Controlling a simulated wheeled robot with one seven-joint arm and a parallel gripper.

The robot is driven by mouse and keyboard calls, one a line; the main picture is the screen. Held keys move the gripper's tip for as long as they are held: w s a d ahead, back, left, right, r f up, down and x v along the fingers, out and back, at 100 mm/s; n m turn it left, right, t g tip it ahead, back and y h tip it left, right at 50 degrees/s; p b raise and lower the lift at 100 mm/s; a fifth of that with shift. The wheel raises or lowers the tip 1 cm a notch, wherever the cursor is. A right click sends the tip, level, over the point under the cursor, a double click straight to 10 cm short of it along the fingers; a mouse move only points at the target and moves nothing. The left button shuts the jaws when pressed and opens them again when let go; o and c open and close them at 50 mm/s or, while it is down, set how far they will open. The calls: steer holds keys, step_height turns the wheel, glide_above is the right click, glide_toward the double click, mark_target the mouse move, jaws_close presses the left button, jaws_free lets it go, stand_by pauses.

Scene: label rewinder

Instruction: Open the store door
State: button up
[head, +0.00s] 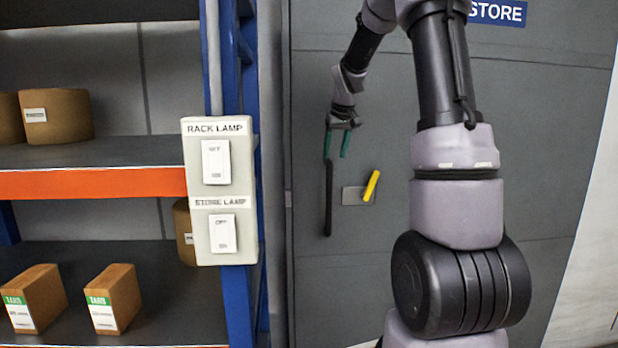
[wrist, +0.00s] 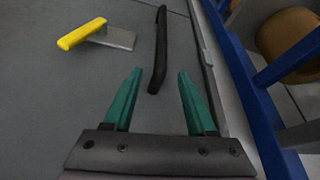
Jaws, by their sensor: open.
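The store door (head: 380,262) is a large grey panel under a blue STORE sign (head: 497,12); it looks closed against its left frame. A black vertical bar handle (head: 328,205) is near its left edge, also in the wrist view (wrist: 160,45). Right of the bar, a yellow lever (head: 371,185) sits tilted on a small grey plate (head: 353,196); the lever also shows in the wrist view (wrist: 80,34). My gripper (head: 336,155) is open, its green fingers at the bar's upper end. In the wrist view the bar's near end lies between the fingertips (wrist: 159,72); contact cannot be told.
A blue-posted rack (head: 240,300) with boxes stands close left of the door. A switch panel (head: 220,192) on its post has RACK LAMP and STORE LAMP rockers. A pale wall or panel (head: 590,250) is at the right.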

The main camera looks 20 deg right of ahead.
mark_target(331, 170)
steer(key=x, duration=1)
steer(key=shift+f, duration=0.35)
steer(key=shift+w, duration=0.15)
jaws_close()
stand_by(0.8)
